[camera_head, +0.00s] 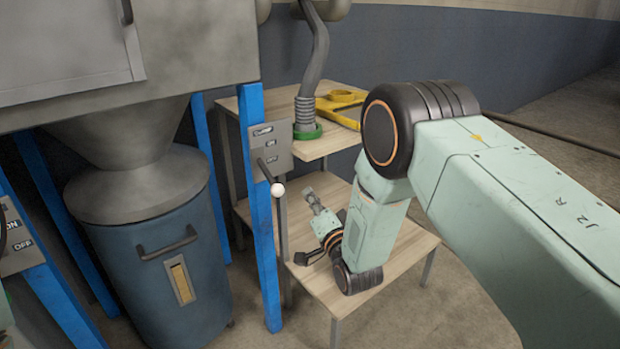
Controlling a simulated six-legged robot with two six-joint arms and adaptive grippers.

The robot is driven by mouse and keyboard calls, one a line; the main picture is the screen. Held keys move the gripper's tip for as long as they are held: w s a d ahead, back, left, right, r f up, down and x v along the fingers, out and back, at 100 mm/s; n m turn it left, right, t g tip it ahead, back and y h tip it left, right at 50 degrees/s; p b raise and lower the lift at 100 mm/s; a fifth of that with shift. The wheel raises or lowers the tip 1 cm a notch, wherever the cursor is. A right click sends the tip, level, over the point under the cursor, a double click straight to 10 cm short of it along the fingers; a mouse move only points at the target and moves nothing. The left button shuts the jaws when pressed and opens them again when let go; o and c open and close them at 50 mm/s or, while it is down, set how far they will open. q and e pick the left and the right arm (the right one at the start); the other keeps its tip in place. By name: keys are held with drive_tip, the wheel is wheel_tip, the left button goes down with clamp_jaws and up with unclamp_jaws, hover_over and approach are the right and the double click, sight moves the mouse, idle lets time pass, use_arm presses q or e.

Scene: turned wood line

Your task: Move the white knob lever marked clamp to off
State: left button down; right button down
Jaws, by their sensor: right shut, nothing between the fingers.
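The white knob (277,189) sits at the end of a thin dark lever (266,170). The lever comes out of a grey plate (270,146) on a blue post. The plate carries small lettering that seems to read clamp, with on and off marks below it. The lever slants down and toward me from the plate. My right gripper (311,197) is shut and empty, a little right of the knob and apart from it, above the lower wooden shelf in the picture. My left gripper is not in view.
A blue drum (168,262) stands under a grey funnel at the left. Another on/off plate (15,235) is at the left edge. A two-level wooden table (392,262) stands behind my right gripper, with a yellow object (338,107) and grey hose (312,70) above.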

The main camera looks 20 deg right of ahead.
drive_tip(key=s+f, duration=0.2)
drive_tip(key=f, duration=0.2)
drive_tip(key=shift+s+a, duration=0.25)
drive_tip(key=shift+s, duration=0.15)
drive_tip(key=shift+s+d, duration=0.1)
drive_tip(key=shift+d, duration=0.05)
